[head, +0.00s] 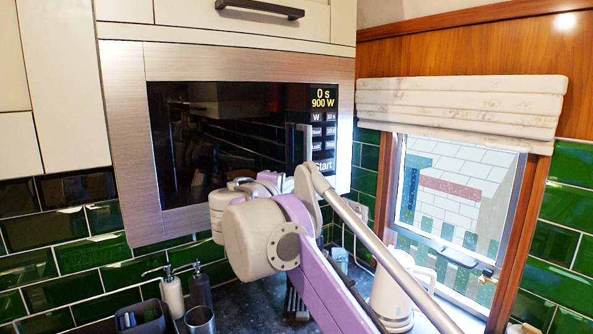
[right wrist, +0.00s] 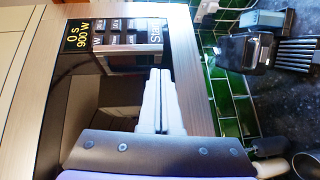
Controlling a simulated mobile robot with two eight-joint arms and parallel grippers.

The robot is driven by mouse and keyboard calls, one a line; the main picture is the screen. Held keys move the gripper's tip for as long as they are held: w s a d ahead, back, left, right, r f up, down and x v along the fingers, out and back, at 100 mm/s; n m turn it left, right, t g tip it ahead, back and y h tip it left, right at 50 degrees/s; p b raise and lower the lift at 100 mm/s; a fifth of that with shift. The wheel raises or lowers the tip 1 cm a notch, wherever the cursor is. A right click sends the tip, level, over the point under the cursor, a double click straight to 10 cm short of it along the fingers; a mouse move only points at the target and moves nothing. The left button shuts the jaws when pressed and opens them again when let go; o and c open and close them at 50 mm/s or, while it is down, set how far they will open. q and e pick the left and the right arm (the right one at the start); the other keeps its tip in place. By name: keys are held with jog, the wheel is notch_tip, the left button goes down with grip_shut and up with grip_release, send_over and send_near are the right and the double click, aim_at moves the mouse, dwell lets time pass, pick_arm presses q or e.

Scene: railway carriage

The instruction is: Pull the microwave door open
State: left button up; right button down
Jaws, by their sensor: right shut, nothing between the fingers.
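The built-in microwave (head: 125,130) has a steel frame, a dark glass door (head: 215,130) and a lit panel (head: 323,100) reading 0 s and 900 W. The door looks closed, flush with its frame. A short upright handle bar (head: 299,142) shows at the door's right side, beside the panel buttons. My right gripper (right wrist: 159,78) is shut and empty in the right wrist view, its pale fingers pointing at the microwave near the handle bar (right wrist: 125,61). I cannot tell whether they touch it. In the head view, my right wrist hides the fingers. My left gripper is not in view.
Below the microwave is a dark counter (head: 247,300) with soap dispensers (head: 172,292), a metal cup (head: 200,320) and a white kettle (head: 392,296) beyond my right arm. A window (head: 455,195) with a blind is at the right. A drawer handle (head: 262,8) projects above the microwave.

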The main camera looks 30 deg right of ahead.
aim_at(297, 154)
jog(key=shift+n+t+h, duration=0.4)
jog(key=shift+n+t, duration=0.1)
jog(key=w+d+r, duration=0.1)
jog(key=w+d, duration=0.1)
jog(key=w, duration=0.1)
jog(key=w+d+r+p, duration=0.1)
jog(key=w+d+r, duration=0.2)
jog(key=w+d, duration=0.2)
jog(key=shift+w+r, duration=0.15)
jog(key=shift+w, duration=0.15)
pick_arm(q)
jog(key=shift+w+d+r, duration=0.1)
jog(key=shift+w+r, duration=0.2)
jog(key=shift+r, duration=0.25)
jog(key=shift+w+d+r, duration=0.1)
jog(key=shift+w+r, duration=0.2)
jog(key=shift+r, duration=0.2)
pick_arm(e)
jog(key=shift+s, duration=0.15)
